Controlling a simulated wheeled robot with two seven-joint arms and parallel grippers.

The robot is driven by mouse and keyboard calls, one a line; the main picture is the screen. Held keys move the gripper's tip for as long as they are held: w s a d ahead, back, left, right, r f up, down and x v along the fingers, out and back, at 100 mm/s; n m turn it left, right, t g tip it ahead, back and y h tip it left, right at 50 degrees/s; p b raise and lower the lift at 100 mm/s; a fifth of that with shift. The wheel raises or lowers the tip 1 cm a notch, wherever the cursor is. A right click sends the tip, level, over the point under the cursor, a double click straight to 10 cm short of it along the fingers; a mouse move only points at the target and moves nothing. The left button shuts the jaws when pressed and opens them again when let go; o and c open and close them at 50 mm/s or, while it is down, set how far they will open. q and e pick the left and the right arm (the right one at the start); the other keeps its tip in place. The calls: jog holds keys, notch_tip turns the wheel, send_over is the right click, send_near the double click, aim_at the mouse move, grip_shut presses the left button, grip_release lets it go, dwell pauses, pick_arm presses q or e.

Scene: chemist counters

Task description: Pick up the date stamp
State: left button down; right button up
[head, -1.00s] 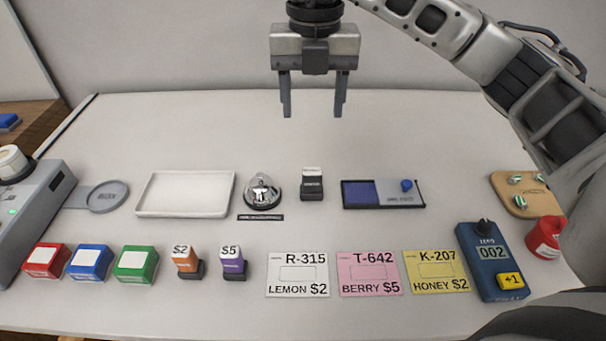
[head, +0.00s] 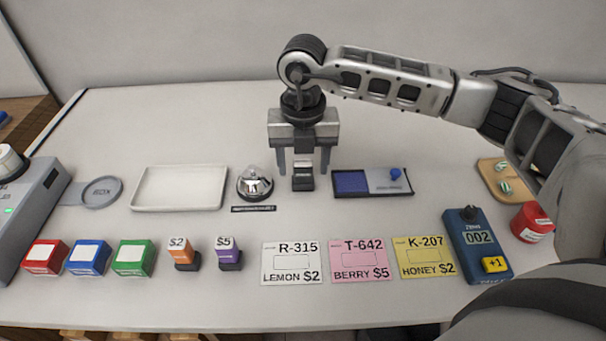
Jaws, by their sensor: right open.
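The date stamp is most likely the small black block with a pale top (head: 303,182), standing upright between the bell and the ink pad; its label is too small to read. My right gripper (head: 304,170) points down over it, open, with one finger to each side of the block in the picture. Small gaps show between the fingers and the block, and I see no contact. The gripper body hides the space just above the block. My left gripper is out of view.
A silver bell (head: 255,183) stands close on the left and a blue ink pad (head: 352,182) close on the right. A white tray (head: 137,190) is further left. Orange (head: 183,255) and purple (head: 228,255) stamps and several price cards lie nearer the front.

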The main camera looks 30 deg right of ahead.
jog(key=c, duration=1.1)
jog(key=shift+c, duration=0.2)
jog(key=shift+r, duration=0.1)
jog(key=shift+w+r, duration=0.1)
jog(key=shift+r, duration=0.5)
pick_arm(q)
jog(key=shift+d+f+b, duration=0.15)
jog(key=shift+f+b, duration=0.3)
jog(key=shift+b, duration=0.8)
pick_arm(e)
jog(key=s+d+r, duration=0.2)
jog(key=s+r, duration=0.9)
jog(key=s, duration=0.3)
jog(key=shift+r, duration=0.3)
